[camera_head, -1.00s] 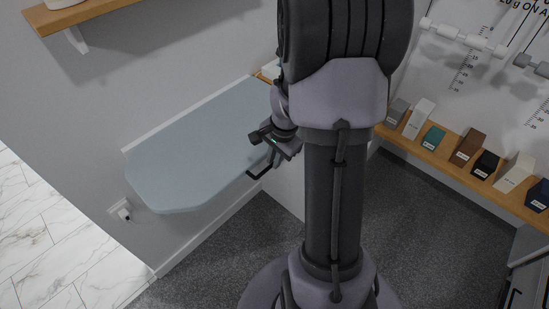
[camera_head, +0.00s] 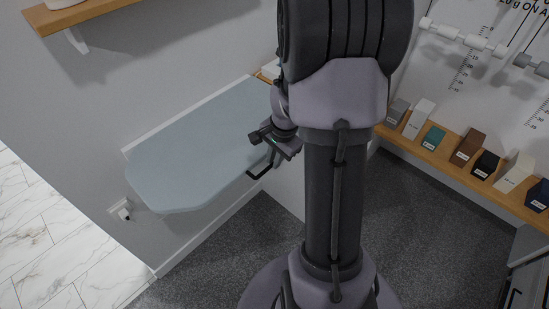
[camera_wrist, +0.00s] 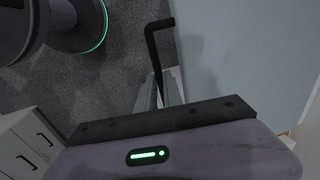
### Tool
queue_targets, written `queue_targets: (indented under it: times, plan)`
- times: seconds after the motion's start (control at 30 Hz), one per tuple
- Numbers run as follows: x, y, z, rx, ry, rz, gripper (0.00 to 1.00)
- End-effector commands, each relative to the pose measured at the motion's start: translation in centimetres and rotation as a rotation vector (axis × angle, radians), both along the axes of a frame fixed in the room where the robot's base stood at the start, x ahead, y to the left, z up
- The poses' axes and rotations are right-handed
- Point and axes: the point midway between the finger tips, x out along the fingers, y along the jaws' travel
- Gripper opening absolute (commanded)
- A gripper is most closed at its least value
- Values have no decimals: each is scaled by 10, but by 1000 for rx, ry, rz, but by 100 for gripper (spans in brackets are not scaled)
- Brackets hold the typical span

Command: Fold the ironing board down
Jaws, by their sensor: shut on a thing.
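The ironing board (camera_head: 195,150) is a pale blue-grey panel with a rounded near end, standing out level from the grey wall. It also fills the upper right of the wrist view (camera_wrist: 240,60). A thin black bent handle (camera_head: 259,173) sticks out at its right edge and shows in the wrist view (camera_wrist: 154,48). My gripper (camera_wrist: 160,94) is shut on the handle near the board's edge; in the head view it (camera_head: 272,152) sits at that edge. My arm hides the board's far right end and part of the grip.
A socket with a plug (camera_head: 122,212) is on the wall below the board. A wooden shelf (camera_head: 85,14) is above it. At right, a wooden ledge (camera_head: 420,150) carries several small boxes. The dark carpet (camera_head: 225,255) below the board is clear.

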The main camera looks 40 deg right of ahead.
Motion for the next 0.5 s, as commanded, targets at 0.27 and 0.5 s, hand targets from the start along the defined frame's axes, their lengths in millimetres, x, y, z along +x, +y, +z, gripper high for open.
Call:
queue_targets:
  times: [0.27,0.5]
  plan:
    - [3,0,37,-1,-2,2,0]
    - [11,0,71,-3,-5,-1,0]
